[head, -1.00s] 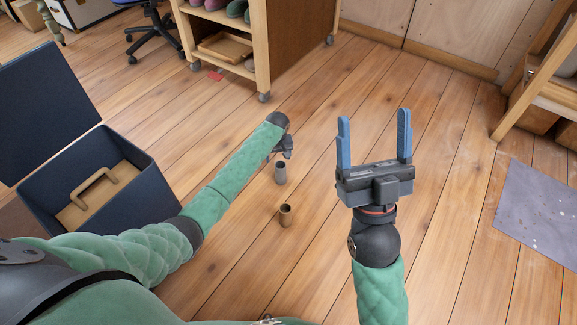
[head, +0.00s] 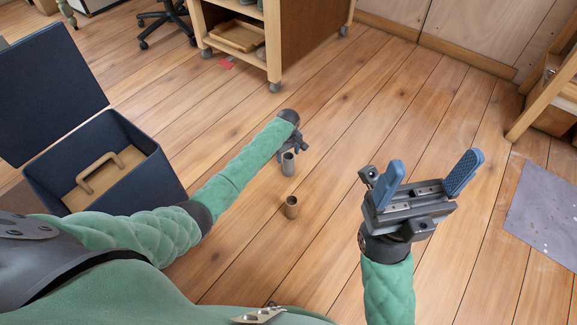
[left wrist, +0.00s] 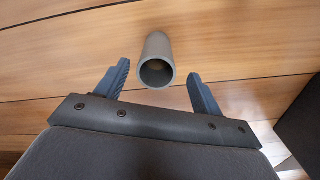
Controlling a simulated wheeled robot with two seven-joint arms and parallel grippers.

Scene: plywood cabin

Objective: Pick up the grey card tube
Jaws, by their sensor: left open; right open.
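The grey card tube (head: 288,164) stands upright on the plank floor in the head view, just beside my left gripper (head: 292,150), which is partly hidden behind its wrist and arm. In the left wrist view the grey tube (left wrist: 157,62) shows its open end between the two blue fingers of my left gripper (left wrist: 160,85), which are apart and do not touch it. My right gripper (head: 424,176) is open and empty above the floor at the right.
A brown tube (head: 291,207) stands on the floor nearer to me. An open dark blue box (head: 150,180) with a wooden-handled insert is at the left. A wooden shelf unit (head: 275,50) stands at the back, and a grey mat (head: 545,212) lies at the right.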

